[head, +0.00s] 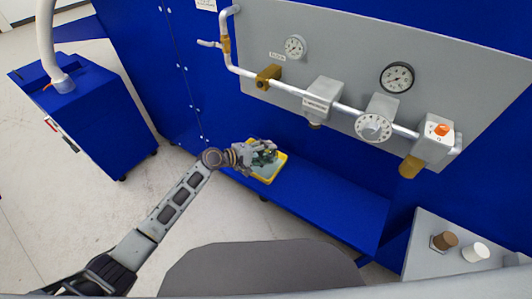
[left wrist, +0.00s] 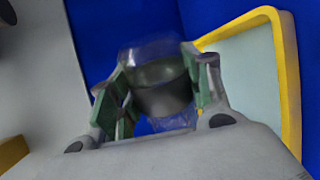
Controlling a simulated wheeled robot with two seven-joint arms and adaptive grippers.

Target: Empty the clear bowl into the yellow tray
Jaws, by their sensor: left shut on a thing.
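My left gripper (head: 262,155) reaches in from the left and is over the yellow tray (head: 283,164) on the blue bench. In the left wrist view the left gripper (left wrist: 158,88) has its green-padded fingers shut on the clear bowl (left wrist: 150,57), one on each side. The bowl is see-through, with something dark grey-green showing in or through it; I cannot tell which. The yellow tray's rim (left wrist: 289,70) and pale inside show to the right of the bowl in that view. In the head view the gripper hides the bowl and part of the tray. My right gripper is not in view.
The blue bench (head: 335,205) is clear to the right of the tray. A grey panel with pipes, gauges and valves (head: 374,127) stands behind it. A blue cabinet (head: 85,110) is at the left. A brown knob (head: 445,240) and a white knob (head: 475,251) are at lower right.

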